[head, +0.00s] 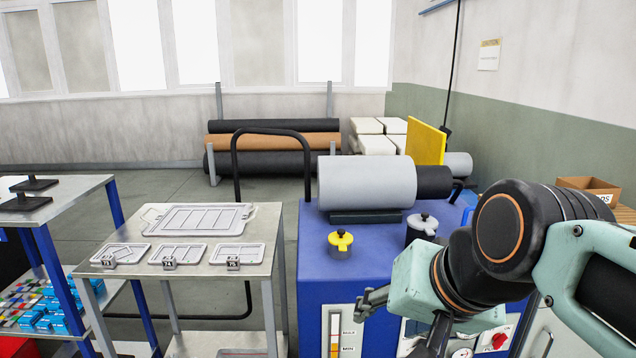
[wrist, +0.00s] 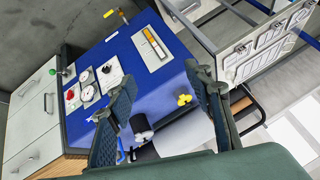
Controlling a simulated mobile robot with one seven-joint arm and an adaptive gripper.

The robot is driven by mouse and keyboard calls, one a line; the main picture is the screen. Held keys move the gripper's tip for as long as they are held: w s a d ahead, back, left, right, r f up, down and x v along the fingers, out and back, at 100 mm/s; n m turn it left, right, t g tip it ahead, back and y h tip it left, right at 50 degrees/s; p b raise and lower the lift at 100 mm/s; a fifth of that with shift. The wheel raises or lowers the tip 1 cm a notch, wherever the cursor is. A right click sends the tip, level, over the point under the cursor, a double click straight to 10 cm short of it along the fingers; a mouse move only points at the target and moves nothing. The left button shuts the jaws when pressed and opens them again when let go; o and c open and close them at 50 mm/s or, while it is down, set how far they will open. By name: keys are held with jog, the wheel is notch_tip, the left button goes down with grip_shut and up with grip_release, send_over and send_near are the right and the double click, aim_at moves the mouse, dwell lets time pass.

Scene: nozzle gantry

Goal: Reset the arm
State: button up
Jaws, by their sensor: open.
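My gripper (head: 405,322) shows at the lower right of the head view, in front of the blue machine (head: 312,270). Its fingers are apart with nothing between them. In the wrist view my gripper (wrist: 162,78) is also open, its two dark fingers spread over the blue machine (wrist: 95,52). My wrist and forearm hide part of the machine's right side.
A metal table (head: 222,273) with several slotted plates stands left of the machine. A blue-legged shelf (head: 47,212) holds small parts farther left. A yellow panel (head: 426,143) rises behind the machine. A cardboard box (head: 588,184) is at the right. Rolls (head: 258,140) lie at the back wall.

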jog(key=s+d+f+n+g+h, duration=0.1)
jog(key=s+d+f, duration=0.1)
jog(key=f, duration=0.2)
jog(key=s+d+f+n+h, duration=0.1)
jog(key=s+d+f, duration=0.1)
jog(key=f, duration=0.1)
notch_tip(320, 180, up, 16)
jog(key=p, duration=1.6)
jog(key=shift+r, duration=0.2)
